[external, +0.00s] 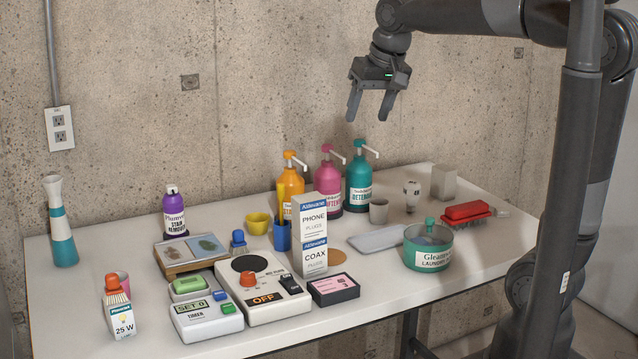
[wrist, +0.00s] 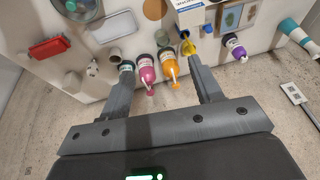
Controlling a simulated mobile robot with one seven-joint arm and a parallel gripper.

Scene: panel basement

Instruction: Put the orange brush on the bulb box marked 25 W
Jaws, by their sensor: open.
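The bulb box marked 25 W (external: 121,321) stands upright at the front left corner of the table in the external view. The orange brush (external: 112,283), with a rounded knob and pale bristles, appears to rest on top of that box; the exact contact is too small to tell. My gripper (external: 368,116) is open and empty, high in the air above the back of the table, far to the right of the brush and box. In the wrist view my gripper's two fingers (wrist: 160,66) are spread apart with nothing held. The box and brush are not visible in the wrist view.
Pump bottles (external: 358,183) stand below my gripper at the back. A red brush (external: 466,211) and a teal tub (external: 428,246) are at the right. A phone plugs box (external: 314,217), switch box (external: 264,290) and timer (external: 206,317) crowd the middle.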

